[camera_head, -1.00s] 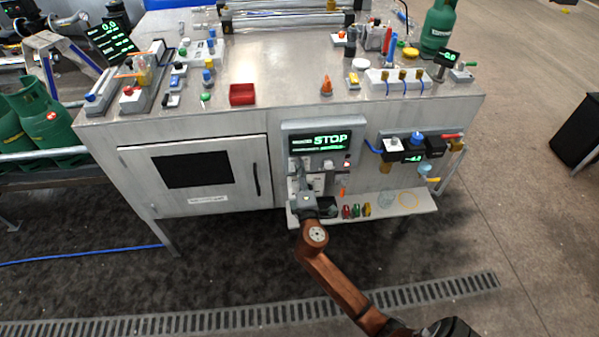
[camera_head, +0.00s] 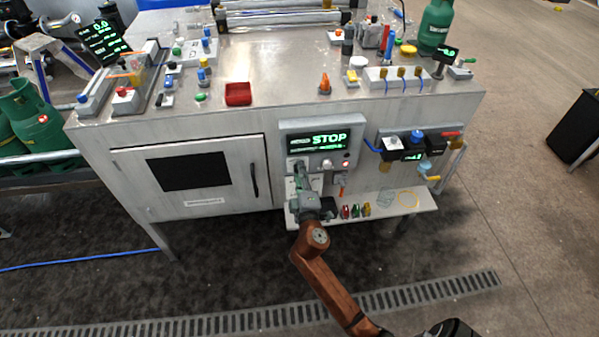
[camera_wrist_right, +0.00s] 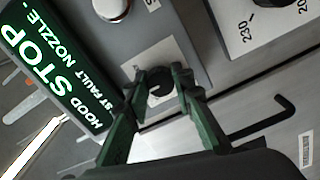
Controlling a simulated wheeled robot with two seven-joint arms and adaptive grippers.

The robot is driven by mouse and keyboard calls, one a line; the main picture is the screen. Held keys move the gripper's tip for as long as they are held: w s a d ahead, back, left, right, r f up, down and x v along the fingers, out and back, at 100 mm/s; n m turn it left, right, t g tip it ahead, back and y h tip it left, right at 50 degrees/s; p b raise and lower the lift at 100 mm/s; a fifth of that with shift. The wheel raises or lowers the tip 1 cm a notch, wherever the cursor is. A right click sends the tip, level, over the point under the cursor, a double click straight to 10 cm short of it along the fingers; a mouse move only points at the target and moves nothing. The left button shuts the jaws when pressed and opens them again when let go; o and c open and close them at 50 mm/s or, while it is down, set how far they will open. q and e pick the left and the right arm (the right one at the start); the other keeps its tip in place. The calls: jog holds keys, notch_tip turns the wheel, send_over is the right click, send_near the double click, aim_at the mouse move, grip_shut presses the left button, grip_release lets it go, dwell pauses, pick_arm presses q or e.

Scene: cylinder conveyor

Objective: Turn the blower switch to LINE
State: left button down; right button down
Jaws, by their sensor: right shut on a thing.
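A grey control box (camera_head: 352,129) on the cabinet front has a display (camera_head: 318,140) that reads STOP in large green letters. The display also shows in the right wrist view (camera_wrist_right: 55,75), with smaller words such as HOOD and FAULT NOZZLE. My right gripper (camera_head: 300,168) is at the lower left of this box. In the right wrist view, its dark green fingers (camera_wrist_right: 160,82) are shut on a small black switch knob (camera_wrist_right: 158,91) on a pale label plate. The fingers partly cover the knob, and I cannot read its position. My left gripper is not in view.
A grey round knob (camera_wrist_right: 111,8) is beside the display. Another black knob with a number scale (camera_wrist_right: 270,3) is at the top right of the wrist view. Below the box, a shelf (camera_head: 425,205) holds several small coloured parts. A cabinet door handle (camera_head: 255,180) is to the left.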

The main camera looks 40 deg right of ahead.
jog(key=c, duration=1.7)
grip_release()
jog(key=shift+o, duration=0.2)
jog(key=v, duration=1.2)
jog(key=shift+f, duration=0.1)
